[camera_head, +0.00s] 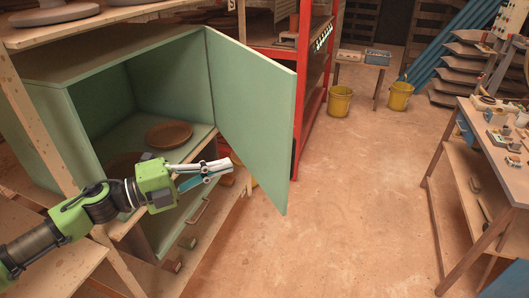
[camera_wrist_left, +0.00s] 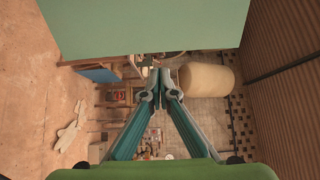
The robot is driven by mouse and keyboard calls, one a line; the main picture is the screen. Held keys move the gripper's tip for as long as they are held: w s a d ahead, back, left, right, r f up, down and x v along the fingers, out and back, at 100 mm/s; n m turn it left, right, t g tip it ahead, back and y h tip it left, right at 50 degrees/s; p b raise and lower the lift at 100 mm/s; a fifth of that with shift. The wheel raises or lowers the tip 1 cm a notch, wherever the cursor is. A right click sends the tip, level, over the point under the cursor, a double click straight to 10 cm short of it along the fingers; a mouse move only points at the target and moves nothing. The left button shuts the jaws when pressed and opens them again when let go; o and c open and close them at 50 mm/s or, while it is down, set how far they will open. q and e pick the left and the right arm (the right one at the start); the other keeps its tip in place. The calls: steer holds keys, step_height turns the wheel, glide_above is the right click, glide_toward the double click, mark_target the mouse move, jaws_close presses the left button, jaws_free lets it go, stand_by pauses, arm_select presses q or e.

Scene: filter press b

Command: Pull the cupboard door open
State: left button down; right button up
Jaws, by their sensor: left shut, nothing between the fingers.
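The pale green cupboard (camera_head: 70,125) stands at the left in the head view. Its door (camera_head: 250,115) is swung wide open, hinged on the right side of the opening, with its inner face showing. My left gripper (camera_head: 228,164) is shut and empty in front of the opening, its fingertips by the door's lower hinge-side part in the picture. I cannot tell whether they touch it. In the left wrist view the closed fingertips (camera_wrist_left: 160,78) point toward a green panel (camera_wrist_left: 145,28), probably the door. No handle shows on the door's visible face. My right gripper is out of view.
A brown plate (camera_head: 169,134) lies inside the cupboard. Drawers with handles (camera_head: 199,212) sit below. A red rack (camera_head: 312,85) stands behind the door. The floor (camera_head: 345,220) is clear up to a workbench (camera_head: 480,150). Two yellow buckets (camera_head: 339,101) stand at the back.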

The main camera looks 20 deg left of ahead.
arm_select(q)
steer(key=x, duration=0.2)
steer(key=p, duration=0.4)
glide_toward(284, 147)
steer(key=x, duration=0.3)
steer(key=shift+p+x, duration=0.4)
steer(key=shift+x, duration=0.55)
steer(key=shift+s+d, duration=0.1)
